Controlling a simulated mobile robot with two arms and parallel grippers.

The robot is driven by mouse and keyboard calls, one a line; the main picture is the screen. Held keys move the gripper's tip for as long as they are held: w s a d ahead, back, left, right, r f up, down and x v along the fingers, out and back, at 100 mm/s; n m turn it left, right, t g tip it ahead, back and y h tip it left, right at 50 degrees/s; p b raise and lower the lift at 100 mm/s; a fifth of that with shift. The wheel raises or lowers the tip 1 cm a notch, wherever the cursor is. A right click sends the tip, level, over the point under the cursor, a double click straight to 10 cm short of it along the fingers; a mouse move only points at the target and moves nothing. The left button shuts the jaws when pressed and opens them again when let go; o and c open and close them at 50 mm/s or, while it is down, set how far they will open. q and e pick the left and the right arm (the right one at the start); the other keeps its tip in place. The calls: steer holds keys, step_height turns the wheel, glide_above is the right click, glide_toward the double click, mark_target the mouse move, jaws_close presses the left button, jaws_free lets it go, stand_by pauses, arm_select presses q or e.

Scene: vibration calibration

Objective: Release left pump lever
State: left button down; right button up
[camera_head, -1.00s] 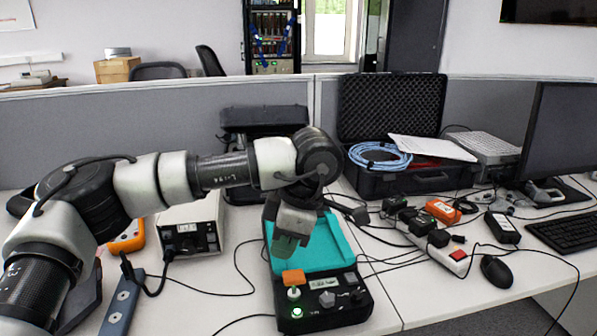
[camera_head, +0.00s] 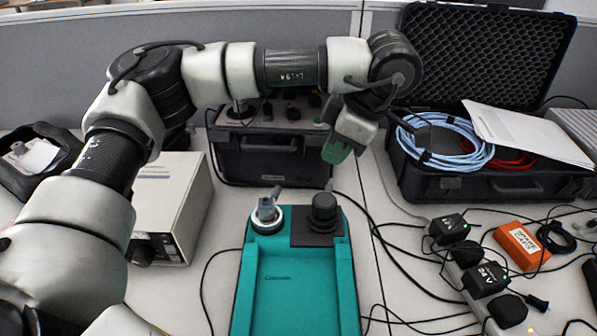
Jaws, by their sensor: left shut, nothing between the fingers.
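My left gripper (camera_head: 337,153) is shut and empty. Its greenish fingertips point down, above and behind the teal vibration unit (camera_head: 240,290), near the right end of the black case (camera_head: 272,160). On the teal unit's far end are a silver round fitting with a small lever-like arm (camera_head: 267,214) and a black cylindrical knob (camera_head: 323,210). The black case behind has several knobs on top and a grey lever-like part (camera_head: 240,108) at its left. I cannot tell which part is the left pump lever. My right gripper is out of view.
A beige instrument box (camera_head: 165,205) stands left of the teal unit. A foam-lined case (camera_head: 480,180) with blue cable is at back right. A power strip with black adapters (camera_head: 487,280) and loose cables lie at right.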

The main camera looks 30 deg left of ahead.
mark_target(276, 194)
arm_select(q)
steer(key=b+x, duration=0.1)
steer(key=x, duration=0.9)
steer(key=shift+s+a+f, duration=0.1)
steer(key=shift+s+a, duration=0.05)
steer(key=shift+a, duration=0.05)
steer(key=a, duration=0.1)
steer(key=s+a, duration=0.1)
steer(key=a, duration=0.1)
steer(key=shift+a, duration=0.25)
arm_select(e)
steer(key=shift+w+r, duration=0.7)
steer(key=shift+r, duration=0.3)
arm_select(q)
steer(key=shift+w, duration=0.1)
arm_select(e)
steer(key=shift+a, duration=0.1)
